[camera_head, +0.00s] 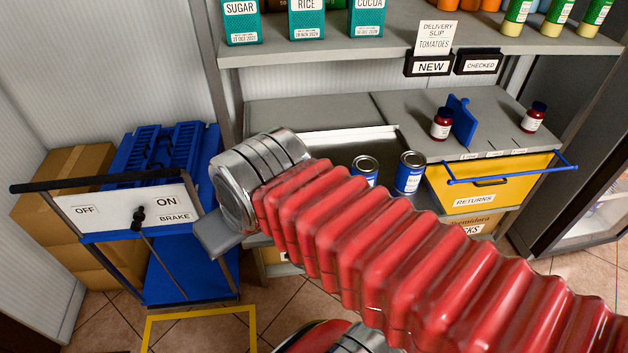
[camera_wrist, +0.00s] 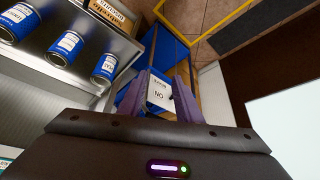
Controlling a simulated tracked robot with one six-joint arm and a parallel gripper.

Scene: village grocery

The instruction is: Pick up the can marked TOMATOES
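Two blue cans with white labels (camera_head: 365,170) (camera_head: 410,173) stand on the lower counter, behind my red arm; their label words are too small to read. In the wrist view, blue cans stand in a row at the left: one at the corner (camera_wrist: 18,22), a middle one (camera_wrist: 65,48) and one nearest the gripper (camera_wrist: 105,68). I cannot tell which can is marked TOMATOES. My gripper (camera_wrist: 160,88) has its two purple fingers apart with nothing held between them. It points towards the blue cart, to one side of the cans. In the head view my arm hides part of the counter.
A blue cart (camera_head: 187,270) with an ON/OFF BRAKE panel (camera_head: 120,212) stands at left by cardboard boxes (camera_head: 75,165). A delivery slip reading TOMATOES (camera_head: 436,38) stands above the NEW sign. A yellow RETURNS drawer (camera_head: 480,190), red-brown jars (camera_head: 441,124) and a blue divider (camera_head: 462,121) are at right.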

